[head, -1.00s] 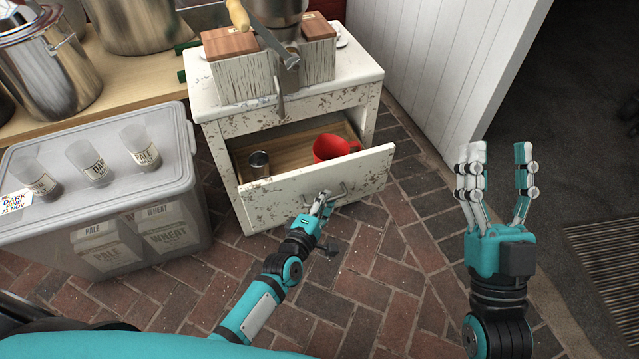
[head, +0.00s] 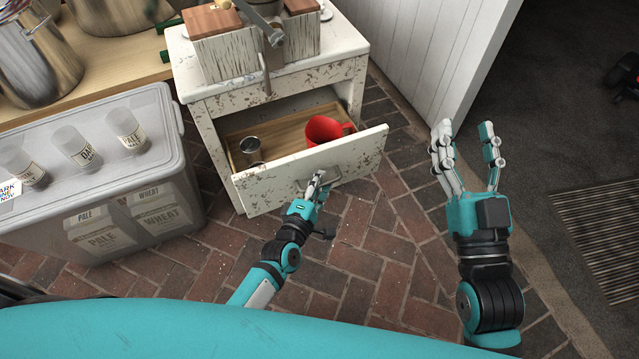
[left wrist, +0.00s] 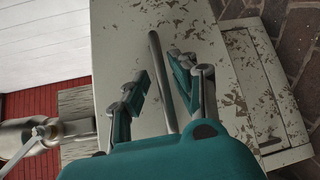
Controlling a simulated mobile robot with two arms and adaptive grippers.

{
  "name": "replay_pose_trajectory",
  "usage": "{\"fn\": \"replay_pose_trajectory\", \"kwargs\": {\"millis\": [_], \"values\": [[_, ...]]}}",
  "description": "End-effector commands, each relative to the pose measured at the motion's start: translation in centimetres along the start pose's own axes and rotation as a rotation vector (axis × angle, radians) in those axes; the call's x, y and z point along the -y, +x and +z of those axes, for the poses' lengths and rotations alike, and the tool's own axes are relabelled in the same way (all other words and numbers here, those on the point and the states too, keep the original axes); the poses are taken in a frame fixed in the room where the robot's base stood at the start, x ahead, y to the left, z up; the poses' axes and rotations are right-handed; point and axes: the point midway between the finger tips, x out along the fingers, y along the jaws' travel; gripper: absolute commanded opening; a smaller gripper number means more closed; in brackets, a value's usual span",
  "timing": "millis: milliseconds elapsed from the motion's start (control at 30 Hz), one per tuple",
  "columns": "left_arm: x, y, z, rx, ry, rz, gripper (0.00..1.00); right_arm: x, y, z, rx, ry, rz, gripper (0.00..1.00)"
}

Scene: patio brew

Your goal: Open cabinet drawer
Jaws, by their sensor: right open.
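The drawer of the worn white cabinet (head: 276,85) stands pulled partly out. Its chipped white front (head: 265,190) faces me, with a metal handle (head: 329,173) near the middle. My left gripper (head: 317,183) is at this handle. In the left wrist view, the handle bar (left wrist: 163,80) runs between the left gripper's fingers (left wrist: 160,82), which lie on both sides of it; I cannot tell whether they press on it. My right gripper (head: 468,158) is open and empty, raised to the right of the drawer.
A red mug (head: 325,130) and a small metal can (head: 250,148) stand in the drawer. A white panelled wall (head: 430,60) rises at the right. Brick floor (head: 370,235) in front is clear.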

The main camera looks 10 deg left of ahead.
Motion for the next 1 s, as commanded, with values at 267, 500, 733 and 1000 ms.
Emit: {"fn": "replay_pose_trajectory", "kwargs": {"millis": [267, 500, 733, 1000], "values": [[0.3, -0.1, 0.0, 0.001, 0.002, -0.006, 0.33, 0.0, 0.0, 0.0, -0.002, 0.0, 0.0, 0.5], [0.4, -2.5, 0.0, 0.001, 0.003, -0.009, 0.33, 0.0, 0.0, 0.0, -0.002, 0.001, -0.001, 0.5], [0.4, -7.5, -0.1, 0.001, 0.002, -0.009, 0.33, 0.0, 0.0, 0.0, -0.002, 0.001, -0.001, 0.5], [0.2, -11.4, 0.0, 0.001, 0.002, -0.006, 0.33, 0.0, 0.0, 0.0, -0.002, 0.0, 0.0, 0.5]]}}
